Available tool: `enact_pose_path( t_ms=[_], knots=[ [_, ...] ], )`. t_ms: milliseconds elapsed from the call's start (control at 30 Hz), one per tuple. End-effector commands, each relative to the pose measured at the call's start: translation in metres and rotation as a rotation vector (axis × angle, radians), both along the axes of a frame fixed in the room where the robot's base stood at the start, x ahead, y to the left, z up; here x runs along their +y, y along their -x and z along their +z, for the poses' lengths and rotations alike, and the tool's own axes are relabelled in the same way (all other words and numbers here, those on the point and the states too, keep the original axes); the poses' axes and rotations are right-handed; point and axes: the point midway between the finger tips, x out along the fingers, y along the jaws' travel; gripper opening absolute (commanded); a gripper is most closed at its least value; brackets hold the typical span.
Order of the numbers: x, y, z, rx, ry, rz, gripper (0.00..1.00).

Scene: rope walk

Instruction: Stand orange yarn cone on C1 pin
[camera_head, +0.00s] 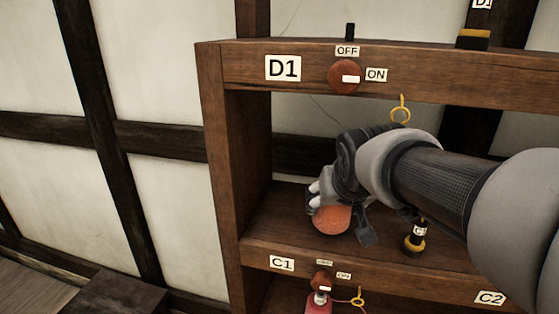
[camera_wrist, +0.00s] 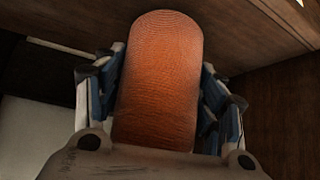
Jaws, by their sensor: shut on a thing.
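The orange yarn cone (camera_head: 332,219) is inside the shelf bay above the C1 label (camera_head: 282,263). My gripper (camera_head: 340,207) is shut around it, and my arm reaches in from the right. In the wrist view the cone (camera_wrist: 158,80) fills the middle, with a finger of my gripper (camera_wrist: 158,95) on each side. The cone is just above or on the C1 shelf board (camera_head: 290,222); I cannot tell if its base touches. No C1 pin shows under the cone; that spot is hidden by the cone and gripper.
A black and yellow tagged piece (camera_head: 413,243) stands on the board right of the cone. A yellow ring (camera_head: 400,109) hangs from the D1 beam (camera_head: 430,82) above my wrist. The left upright (camera_head: 226,170) is close by.

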Motion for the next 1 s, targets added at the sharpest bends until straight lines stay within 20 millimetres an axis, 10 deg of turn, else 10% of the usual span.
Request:
enact_pose_path(
  t_ms=[767, 800, 1000],
  knots=[
    [-0.001, -0.009, -0.02, 0.164, -0.01, 0.001, 0.35],
    [-0.001, -0.009, -0.02, 0.165, -0.011, 0.001, 0.65],
    [-0.001, -0.009, -0.019, 0.165, -0.011, 0.001, 0.79]
  ],
)
